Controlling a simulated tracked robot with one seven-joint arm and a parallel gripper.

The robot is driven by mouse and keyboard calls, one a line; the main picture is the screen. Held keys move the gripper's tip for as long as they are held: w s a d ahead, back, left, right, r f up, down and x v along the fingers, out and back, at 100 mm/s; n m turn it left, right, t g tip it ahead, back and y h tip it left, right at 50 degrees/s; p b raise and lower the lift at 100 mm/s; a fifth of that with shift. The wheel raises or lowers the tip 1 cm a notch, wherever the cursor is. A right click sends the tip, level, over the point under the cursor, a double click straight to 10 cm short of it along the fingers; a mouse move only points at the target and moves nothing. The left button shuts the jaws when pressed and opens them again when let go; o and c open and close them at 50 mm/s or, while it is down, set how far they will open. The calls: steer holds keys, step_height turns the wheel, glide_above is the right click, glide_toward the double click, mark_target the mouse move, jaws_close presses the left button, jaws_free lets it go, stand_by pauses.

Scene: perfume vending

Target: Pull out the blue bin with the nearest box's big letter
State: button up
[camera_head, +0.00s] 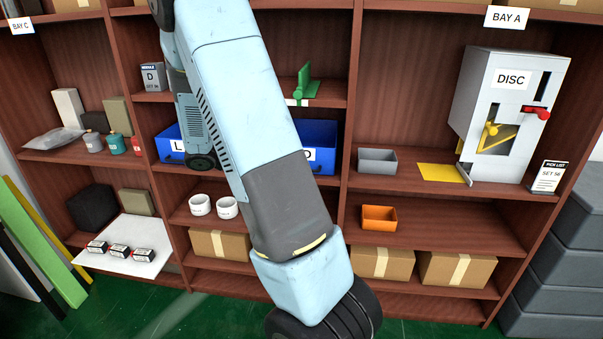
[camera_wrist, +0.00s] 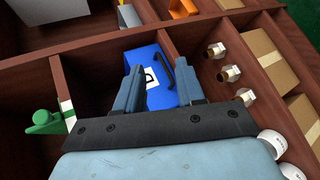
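Two blue bins stand on the middle shelf in the head view. The left bin (camera_head: 170,148) has a white label whose letter looks like L. The right bin (camera_head: 318,135) has a partly hidden label that looks like D. A grey box marked D (camera_head: 153,77) stands on the shelf above. Three small dark boxes with white labels (camera_head: 120,251) lie lower left, their letters too small to read. In the wrist view my gripper (camera_wrist: 158,76) is open, its fingers before a blue bin (camera_wrist: 140,58) with a D label and black handle. Contact cannot be told. My arm hides the gripper in the head view.
A green part (camera_head: 304,82) stands on the shelf above the right bin. White cups (camera_head: 213,206) and cardboard boxes (camera_head: 220,243) are below. Upright dividers bound the bay. To the right are a grey bin (camera_head: 377,161), an orange bin (camera_head: 379,218) and a DISC machine (camera_head: 508,112).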

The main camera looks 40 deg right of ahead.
steer(key=w+d+f+n+t+h, duration=0.2)
steer(key=w+d+f+h, duration=0.2)
steer(key=w+f, duration=0.3)
steer(key=s+d+f, duration=0.1)
steer(key=d+f, duration=0.2)
steer(key=d, duration=1)
steer(key=shift+s+d, duration=0.25)
steer(key=shift+s, duration=0.1)
jaws_close()
